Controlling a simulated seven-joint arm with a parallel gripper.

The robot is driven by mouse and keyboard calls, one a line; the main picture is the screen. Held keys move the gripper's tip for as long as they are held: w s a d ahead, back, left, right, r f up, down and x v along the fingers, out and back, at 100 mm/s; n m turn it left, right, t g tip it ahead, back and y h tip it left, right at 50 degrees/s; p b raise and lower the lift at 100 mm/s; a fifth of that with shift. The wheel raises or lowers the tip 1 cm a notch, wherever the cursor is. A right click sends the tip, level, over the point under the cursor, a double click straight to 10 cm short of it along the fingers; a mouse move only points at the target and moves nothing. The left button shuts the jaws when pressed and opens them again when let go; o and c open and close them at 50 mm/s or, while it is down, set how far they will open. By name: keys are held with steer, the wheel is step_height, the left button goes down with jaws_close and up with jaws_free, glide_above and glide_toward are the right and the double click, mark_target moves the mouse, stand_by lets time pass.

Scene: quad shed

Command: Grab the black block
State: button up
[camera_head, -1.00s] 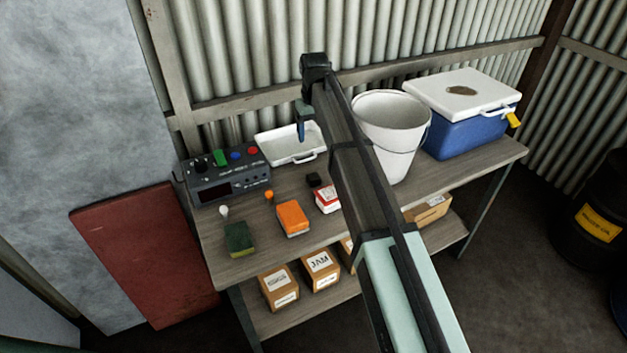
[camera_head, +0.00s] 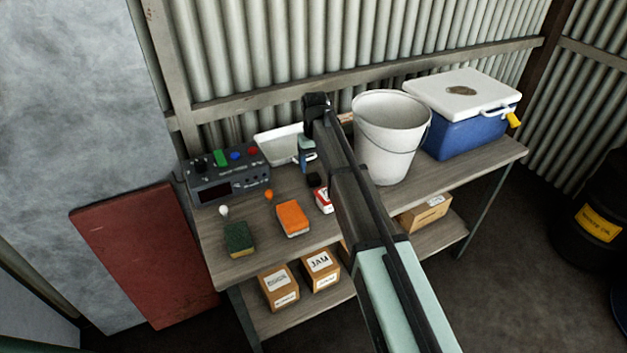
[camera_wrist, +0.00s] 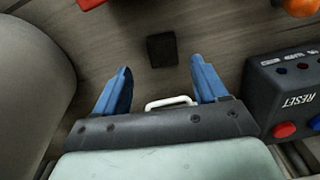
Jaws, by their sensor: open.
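The small black block (camera_head: 314,180) sits on the wooden bench top, just behind a red and white box (camera_head: 324,200). In the wrist view the black block (camera_wrist: 162,50) lies ahead of my fingertips, roughly centred between them and apart from both. My gripper (camera_head: 306,166) hangs close above the bench near the block, and its far finger is partly hidden. In the wrist view my gripper (camera_wrist: 161,66) shows two blue fingers spread wide, with nothing between them.
A white tray (camera_head: 276,147) stands behind the gripper, a white bucket (camera_head: 388,150) to the right. A control box (camera_head: 228,184) is at left. A blue cooler (camera_head: 465,135) stands far right.

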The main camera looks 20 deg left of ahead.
mark_target(313, 176)
steer(key=shift+s+f, duration=0.15)
steer(key=shift+f, duration=1)
steer(key=shift+s+f, duration=0.15)
steer(key=shift+f, duration=1)
steer(key=shift+c, duration=0.4)
steer(key=shift+a, duration=0.1)
steer(key=c, duration=1.2)
steer(key=shift+r, duration=0.1)
